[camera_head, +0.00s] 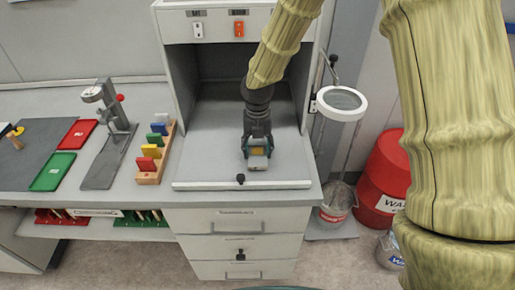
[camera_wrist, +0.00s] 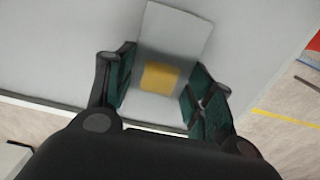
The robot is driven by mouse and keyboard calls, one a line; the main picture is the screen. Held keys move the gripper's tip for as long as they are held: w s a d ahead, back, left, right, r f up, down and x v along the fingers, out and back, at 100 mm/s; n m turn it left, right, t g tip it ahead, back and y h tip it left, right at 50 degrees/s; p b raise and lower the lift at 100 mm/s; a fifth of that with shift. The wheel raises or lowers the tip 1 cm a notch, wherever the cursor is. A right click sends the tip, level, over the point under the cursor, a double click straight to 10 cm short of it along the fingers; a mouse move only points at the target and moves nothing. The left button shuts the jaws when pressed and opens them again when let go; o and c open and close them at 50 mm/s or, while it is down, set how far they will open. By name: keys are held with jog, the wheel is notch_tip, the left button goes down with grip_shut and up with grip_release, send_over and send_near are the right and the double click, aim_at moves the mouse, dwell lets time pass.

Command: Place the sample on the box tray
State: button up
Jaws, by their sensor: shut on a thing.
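The sample, a light grey flat plate (camera_wrist: 175,35) with a yellow patch, sits between the two green-padded fingers of my gripper (camera_wrist: 161,88) in the wrist view. In the head view, my gripper (camera_head: 257,148) points down inside the open grey box and is shut on the sample, whose pale end (camera_head: 258,163) shows below the fingers. The box tray (camera_head: 208,172) is the flat grey floor of this box, with a black knob at its front edge. The sample is over the tray's front middle. Whether it touches the tray, I cannot tell.
Box walls stand left and right of my arm. A rack of coloured panels (camera_head: 155,152), a grey stand (camera_head: 108,135) and red (camera_head: 78,133) and green (camera_head: 52,171) trays lie left. A ring-shaped holder (camera_head: 341,103) and red drum (camera_head: 383,180) stand right. The tray around my gripper is clear.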

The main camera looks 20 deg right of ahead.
aim_at(257, 150)
jog(key=shift+w+f, duration=0.35)
jog(key=shift+f, duration=0.3)
jog(key=shift+s+r, duration=0.1)
jog(key=shift+s, duration=0.2)
jog(key=shift+w, duration=0.1)
jog(key=o, duration=1)
jog(key=shift+w+f, duration=0.1)
jog(key=shift+f, duration=0.1)
jog(key=shift+o, duration=0.2)
jog(key=shift+r, duration=0.1)
jog(key=shift+r, duration=0.55)
notch_tip(257, 150, up, 11)
jog(key=b, duration=0.2)
jog(key=shift+r, duration=0.1)
